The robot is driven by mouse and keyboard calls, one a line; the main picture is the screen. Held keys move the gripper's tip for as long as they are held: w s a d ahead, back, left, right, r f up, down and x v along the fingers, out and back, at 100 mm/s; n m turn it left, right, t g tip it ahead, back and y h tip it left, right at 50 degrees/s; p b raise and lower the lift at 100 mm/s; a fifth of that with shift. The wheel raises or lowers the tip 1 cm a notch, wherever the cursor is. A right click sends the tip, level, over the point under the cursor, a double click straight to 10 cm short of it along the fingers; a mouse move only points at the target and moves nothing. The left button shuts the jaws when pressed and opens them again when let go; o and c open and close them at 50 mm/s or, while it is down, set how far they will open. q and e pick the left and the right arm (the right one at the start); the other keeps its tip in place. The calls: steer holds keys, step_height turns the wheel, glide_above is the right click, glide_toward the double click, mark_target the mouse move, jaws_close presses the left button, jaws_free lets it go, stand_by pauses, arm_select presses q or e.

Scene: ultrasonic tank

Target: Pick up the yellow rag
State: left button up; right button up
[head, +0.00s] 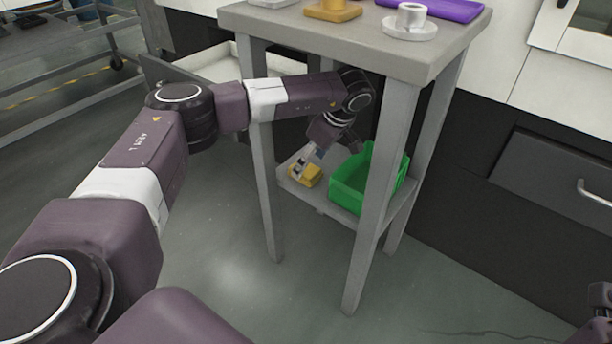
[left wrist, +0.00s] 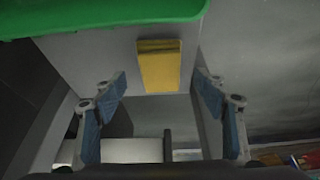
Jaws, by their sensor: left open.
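The yellow rag (head: 304,174) is a small folded block lying on the lower shelf of the grey table, left of the green bin. In the left wrist view the rag (left wrist: 159,66) lies on the pale shelf, close to its edge. My left gripper (head: 304,160) reaches under the tabletop and is just over the rag, partly covering it in the head view. In the left wrist view the left gripper (left wrist: 160,84) is open and empty, its blue-padded fingers on either side of the rag's line, apart from it.
The green bin (head: 350,186) stands right beside the rag on the lower shelf (head: 323,205). The table's legs and its grey tabletop (head: 440,55) close in around my left arm.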

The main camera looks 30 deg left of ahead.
mark_target(307, 169)
arm_select(q)
steer(key=shift+b+x, duration=0.55)
steer(key=shift+x, duration=1)
steer(key=shift+r, duration=0.1)
steer(key=c, duration=1.2)
